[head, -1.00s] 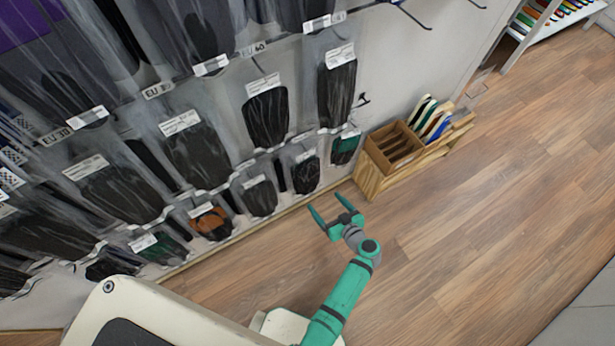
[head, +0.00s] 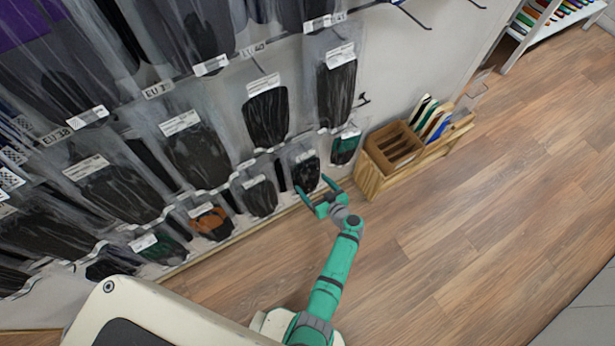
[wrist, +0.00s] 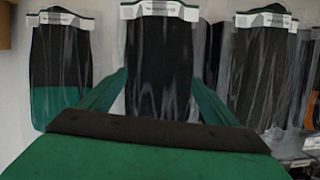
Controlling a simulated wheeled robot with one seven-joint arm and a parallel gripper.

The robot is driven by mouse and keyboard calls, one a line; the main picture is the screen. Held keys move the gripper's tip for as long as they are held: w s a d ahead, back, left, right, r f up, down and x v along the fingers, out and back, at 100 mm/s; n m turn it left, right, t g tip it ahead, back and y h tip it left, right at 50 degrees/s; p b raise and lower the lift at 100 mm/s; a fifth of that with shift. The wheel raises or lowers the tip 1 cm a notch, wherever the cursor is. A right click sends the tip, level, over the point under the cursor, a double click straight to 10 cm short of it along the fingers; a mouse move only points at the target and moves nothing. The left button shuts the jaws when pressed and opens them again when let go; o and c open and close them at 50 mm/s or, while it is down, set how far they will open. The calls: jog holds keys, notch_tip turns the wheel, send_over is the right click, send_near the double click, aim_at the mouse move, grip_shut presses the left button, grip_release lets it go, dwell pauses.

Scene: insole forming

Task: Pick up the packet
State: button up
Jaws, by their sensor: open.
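Several clear packets with dark insoles and white labels hang in rows on the wall. In the head view a black packet (head: 305,171) in the lowest row hangs right in front of my gripper (head: 312,185). In the wrist view this black packet (wrist: 158,60) hangs upright between the two green fingers of my gripper (wrist: 160,82); its lower part is hidden behind my gripper's body. My gripper is open and empty. I cannot tell whether the fingers touch the packet.
A packet with a green and black insole (head: 345,147) hangs close on one side, and another black packet (head: 260,196) on the other. A wooden box (head: 372,172) with dividers stands on the floor by the wall. The wooden floor (head: 450,240) is clear to the right.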

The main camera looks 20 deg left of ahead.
jog(key=shift+w+a+f, duration=0.2)
jog(key=shift+a, duration=0.15)
jog(key=c, duration=1.2)
jog(key=shift+r, duration=0.1)
